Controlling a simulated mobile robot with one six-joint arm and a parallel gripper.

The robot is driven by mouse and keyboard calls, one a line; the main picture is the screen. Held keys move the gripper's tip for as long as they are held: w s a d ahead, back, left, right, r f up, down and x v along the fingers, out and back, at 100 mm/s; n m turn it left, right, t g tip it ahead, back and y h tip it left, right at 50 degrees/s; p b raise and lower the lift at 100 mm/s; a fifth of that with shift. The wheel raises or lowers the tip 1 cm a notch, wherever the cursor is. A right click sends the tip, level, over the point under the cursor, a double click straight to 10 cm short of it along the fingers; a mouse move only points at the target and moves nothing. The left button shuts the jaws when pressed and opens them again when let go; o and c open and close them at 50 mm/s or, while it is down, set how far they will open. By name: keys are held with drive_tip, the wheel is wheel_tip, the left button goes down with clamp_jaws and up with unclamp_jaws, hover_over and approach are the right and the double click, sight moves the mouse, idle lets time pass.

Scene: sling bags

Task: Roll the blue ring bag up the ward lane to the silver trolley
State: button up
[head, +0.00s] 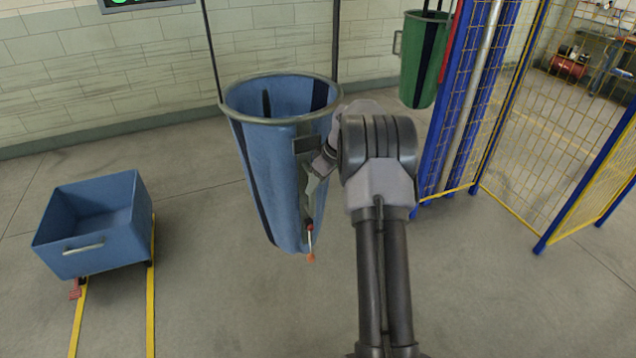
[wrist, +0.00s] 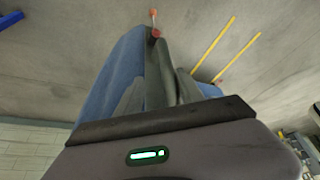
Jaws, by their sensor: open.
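The blue ring bag (head: 268,170) hangs upright from dark straps in the middle of the head view, its round grey rim open at the top. A red and orange tag or pull (head: 310,245) hangs at its lower right; a similar one shows in the wrist view (wrist: 154,22). My gripper (head: 312,192) is open, close against the bag's right side below the rim; I cannot tell whether it touches. I see no silver trolley, and the bag's overhead support is out of view.
A blue box cart (head: 92,225) stands at left by yellow floor lines (head: 151,300). A green bag (head: 423,60) hangs at the back right. A blue-framed yellow mesh fence (head: 550,130) stands at right. The floor below the blue bag is clear.

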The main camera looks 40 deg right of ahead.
drive_tip(key=shift+d, duration=0.1)
drive_tip(key=p+v, duration=0.3)
drive_tip(key=v, duration=1.4)
drive_tip(key=shift+s+r, duration=0.15)
